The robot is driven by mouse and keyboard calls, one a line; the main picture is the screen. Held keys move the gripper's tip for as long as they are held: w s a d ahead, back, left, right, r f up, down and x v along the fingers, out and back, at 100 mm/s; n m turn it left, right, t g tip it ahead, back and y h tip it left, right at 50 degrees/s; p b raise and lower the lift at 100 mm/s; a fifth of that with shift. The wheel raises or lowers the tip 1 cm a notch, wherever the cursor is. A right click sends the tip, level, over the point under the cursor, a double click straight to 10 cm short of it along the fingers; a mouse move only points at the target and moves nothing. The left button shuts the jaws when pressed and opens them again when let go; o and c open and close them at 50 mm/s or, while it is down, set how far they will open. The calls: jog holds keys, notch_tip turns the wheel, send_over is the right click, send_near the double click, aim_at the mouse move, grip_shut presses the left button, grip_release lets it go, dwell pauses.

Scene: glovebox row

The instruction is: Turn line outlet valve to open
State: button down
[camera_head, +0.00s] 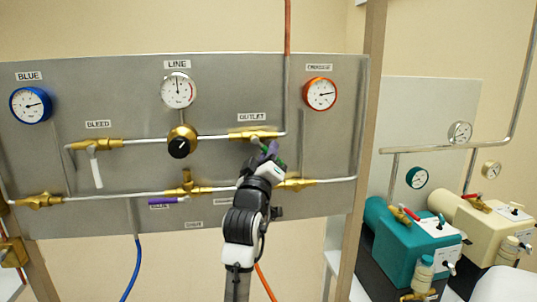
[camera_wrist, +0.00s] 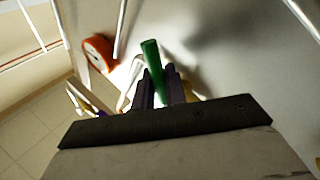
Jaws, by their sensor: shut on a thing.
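The line outlet valve (camera_head: 253,134) is a brass body on the upper pipe, under the OUTLET label (camera_head: 252,117) in the head view. My gripper (camera_head: 268,152) is just below its right part, against the panel. In the wrist view my gripper (camera_wrist: 160,86) is shut on a green handle (camera_wrist: 151,57), which sticks out between the dark fingers. The handle appears to belong to the outlet valve. In the head view the fingers and wrist mostly hide it, so its angle to the pipe is hard to tell.
A lower brass valve (camera_head: 297,184) is close to my wrist. The orange gauge (camera_head: 320,94) is right of the outlet; pumps (camera_head: 412,240) stand at right.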

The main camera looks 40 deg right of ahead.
jog(key=c, duration=1.5)
grip_release()
jog(key=b+v, duration=0.4)
jog(key=v, duration=1)
jog(key=shift+r+b, duration=0.1)
jog(key=shift+b, duration=0.2)
